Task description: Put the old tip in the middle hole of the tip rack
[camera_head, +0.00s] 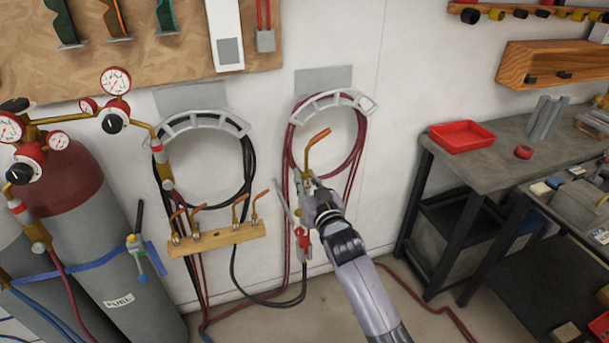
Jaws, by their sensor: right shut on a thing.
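The tip rack (216,240) is a pale wooden bar on the wall, left of centre. Several bent copper tips stand in it, two toward the left end and two toward the right end, and its middle shows no tip. The old tip (315,146), a bent copper tube, points up right of the rack. My right gripper (309,192) is shut at its lower end, by the torch (302,238) with a red knob. My fingers hide the joint, so I cannot tell whether tip and torch are joined. My left gripper is out of view.
Dark and red hoses hang on wall hooks (333,101) above and behind my right gripper. Gas cylinders (95,255) with gauges stand at left. A workbench (480,170) with a red tray (461,136) is at right. The wall between rack and torch is mostly clear, with hoses hanging there.

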